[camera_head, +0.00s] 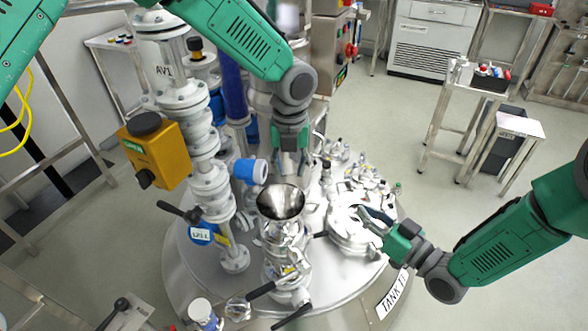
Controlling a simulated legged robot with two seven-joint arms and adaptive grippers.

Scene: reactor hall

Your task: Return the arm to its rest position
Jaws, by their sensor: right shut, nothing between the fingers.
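My left arm comes in from the upper left, and its green and grey gripper (291,168) points down above and behind the steel funnel (281,203). Its fingers are small against the bright metal, so I cannot tell whether they are open or shut. My right arm comes in from the right edge, and its gripper (370,219) points left over the round flanged lid on the tank top (353,262). The right gripper is shut and empty. Whether its tips touch the lid is unclear.
Piping with a yellow actuator box (156,152) and a blue-capped part (250,171) stands left of the funnel. Black-handled valves (291,316) are below it. Small fittings crowd the tank's back right. A steel trolley (452,90) stands farther back; the floor between is clear.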

